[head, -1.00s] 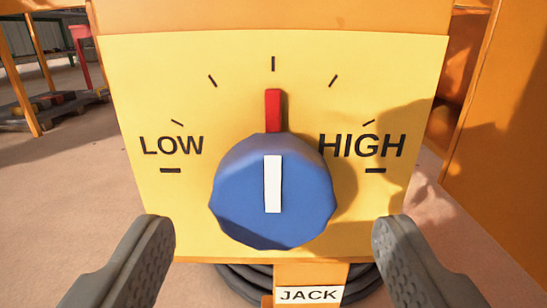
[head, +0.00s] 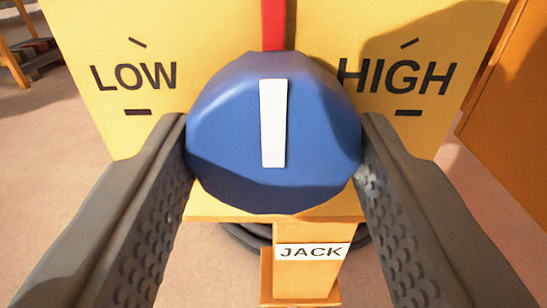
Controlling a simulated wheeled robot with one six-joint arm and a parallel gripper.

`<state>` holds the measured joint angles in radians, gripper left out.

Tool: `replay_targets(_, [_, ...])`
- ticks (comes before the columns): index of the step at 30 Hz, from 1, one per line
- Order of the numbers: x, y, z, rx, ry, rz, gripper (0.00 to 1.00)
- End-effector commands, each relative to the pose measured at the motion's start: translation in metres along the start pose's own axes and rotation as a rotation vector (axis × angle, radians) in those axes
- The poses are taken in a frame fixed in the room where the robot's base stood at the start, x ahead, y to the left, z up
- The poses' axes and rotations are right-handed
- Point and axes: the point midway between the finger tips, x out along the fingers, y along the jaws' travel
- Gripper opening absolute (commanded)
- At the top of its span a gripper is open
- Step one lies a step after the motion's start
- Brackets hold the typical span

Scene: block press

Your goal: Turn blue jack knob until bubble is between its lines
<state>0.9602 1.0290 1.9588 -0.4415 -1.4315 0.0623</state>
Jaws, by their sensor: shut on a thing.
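The blue jack knob (head: 225,135) fills the middle of the head view, with a white bar on its face standing upright. A red pointer (head: 273,22) rises from just above it on the yellow dial plate (head: 85,50), between LOW at left and HIGH at right. My gripper (head: 274,140) is shut on the knob, one grey finger against its left side and one against its right. No bubble or level lines show in this view.
A JACK label (head: 311,251) sits on the orange post below the knob. A dark coiled hose (head: 240,237) lies behind the post. An orange panel (head: 525,120) stands at the right. Bare floor shows at both sides.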

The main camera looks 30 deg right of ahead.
Motion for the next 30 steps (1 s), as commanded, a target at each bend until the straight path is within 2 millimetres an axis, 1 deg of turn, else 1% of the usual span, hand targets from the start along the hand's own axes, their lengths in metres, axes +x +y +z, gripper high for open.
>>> replay_targets(5, [-0.0002, 0.0000, 0.0000, -0.035, 0.000, 0.000, 0.24])
replay_targets(11, [-0.0003, 0.0003, 0.0000, -0.143, 0.000, 0.000, 0.24])
replay_targets(24, [-0.0003, 0.0011, -0.0003, -0.506, 0.000, 0.000, 0.24])
replay_targets(30, [-0.0004, 0.0013, -0.0004, -0.642, 0.000, 0.000, 0.24])
